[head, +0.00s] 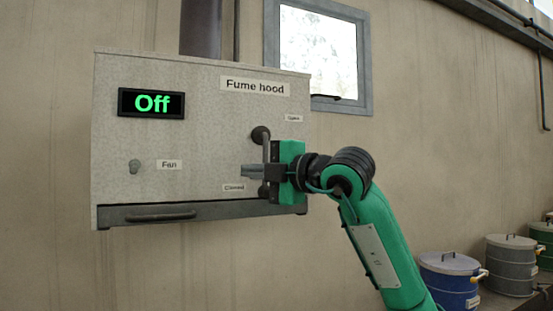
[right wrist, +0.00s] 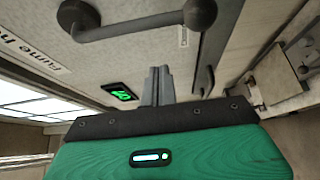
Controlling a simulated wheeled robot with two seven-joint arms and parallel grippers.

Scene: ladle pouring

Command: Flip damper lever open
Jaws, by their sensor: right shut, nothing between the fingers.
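The damper lever (head: 265,152) is a dark grey bar on the right part of the fume hood front. It hangs down from its round pivot, with its lower end near the "Closed" label (head: 233,188); the "Open" label (head: 293,118) is above, by the pivot. The lever (right wrist: 140,25) crosses the top of the right wrist view, with a ball at its end. My right gripper (head: 250,171) is shut and empty at the lower part of the lever. In the right wrist view its fingertips (right wrist: 157,72) show apart from the bar. My left gripper is not in view.
A window (head: 320,60) is behind; lidded bins (head: 450,275) stand at lower right.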

